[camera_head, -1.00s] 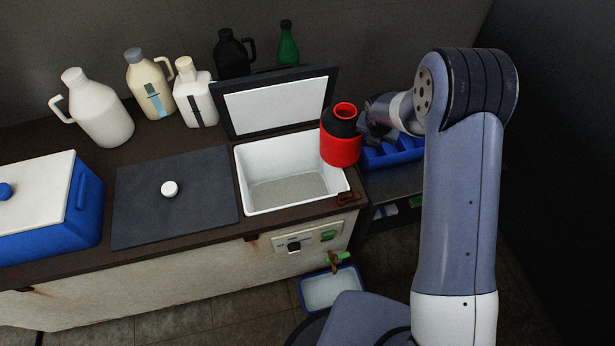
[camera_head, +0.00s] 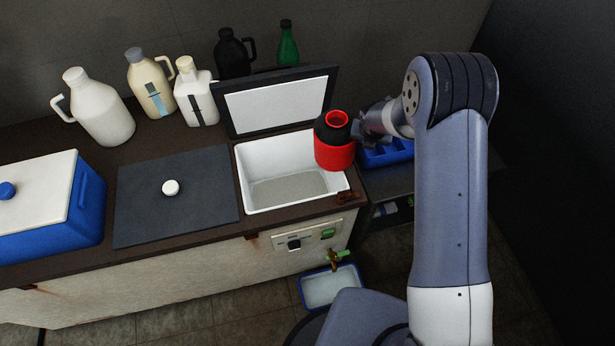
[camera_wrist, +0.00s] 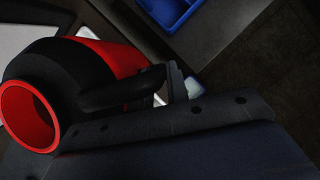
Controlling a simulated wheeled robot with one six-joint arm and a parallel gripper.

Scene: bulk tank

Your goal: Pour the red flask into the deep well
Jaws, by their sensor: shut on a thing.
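The red flask (camera_head: 334,156) has a black upper part and a red-rimmed open mouth. In the head view it hangs nearly upright, slightly tilted, over the right end of the deep well (camera_head: 262,168). The well is an open white basin with a greyish bottom, and its hinged lid (camera_head: 280,104) stands raised behind it. My gripper (camera_head: 372,128) reaches in from the right and is shut on the flask. In the wrist view the flask (camera_wrist: 75,80) fills the left side, its mouth facing lower left and its black handle by the jaws. The flask's inside is too dark to read.
A dark flat cover (camera_head: 150,205) with a white knob lies left of the well. A blue cooler (camera_head: 85,205) is at far left. Several jugs and bottles stand behind. A blue tray (camera_head: 388,155) is right of the well; a blue-rimmed basin (camera_head: 330,288) sits below the tap.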

